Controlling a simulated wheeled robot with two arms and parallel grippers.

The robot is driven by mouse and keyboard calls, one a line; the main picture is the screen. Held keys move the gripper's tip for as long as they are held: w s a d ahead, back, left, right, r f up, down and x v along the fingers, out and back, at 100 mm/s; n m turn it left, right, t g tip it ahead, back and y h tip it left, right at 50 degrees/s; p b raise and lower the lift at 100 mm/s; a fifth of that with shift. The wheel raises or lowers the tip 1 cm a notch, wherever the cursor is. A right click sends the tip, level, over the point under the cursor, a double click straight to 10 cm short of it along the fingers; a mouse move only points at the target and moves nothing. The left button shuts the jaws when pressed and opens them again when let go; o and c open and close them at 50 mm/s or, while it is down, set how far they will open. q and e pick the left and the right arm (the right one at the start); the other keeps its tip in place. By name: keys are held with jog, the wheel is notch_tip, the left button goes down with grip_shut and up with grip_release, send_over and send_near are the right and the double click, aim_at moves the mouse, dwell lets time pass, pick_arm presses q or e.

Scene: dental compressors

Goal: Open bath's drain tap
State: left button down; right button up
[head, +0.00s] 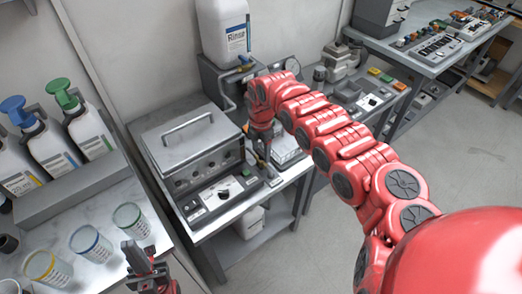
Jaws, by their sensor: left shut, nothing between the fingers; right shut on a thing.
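The bath is a grey metal box (181,133) with a handled lid, closed, on a bench at the centre left. My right gripper (263,158) points down at the bath's right side, beside a small clear-sided tray (287,152). It is shut on the drain tap, which is mostly hidden by the fingers, so its handle position cannot be told. My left gripper (136,252) is shut and empty at the bottom left, near the cups and away from the bath.
A white Rinse bottle (225,32) stands behind the bath with a yellow-handled valve below it. Several bottles with blue and green tops and several cups (131,220) fill the left bench. A white container (249,222) is on the lower shelf. Open floor lies at the right.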

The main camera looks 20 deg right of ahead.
aim_at(261, 153)
jog(key=o, duration=1.4)
notch_tip(261, 153, up, 18)
jog(key=b, duration=0.3)
jog(key=shift+f+b, duration=0.25)
jog(key=shift+b, duration=0.1)
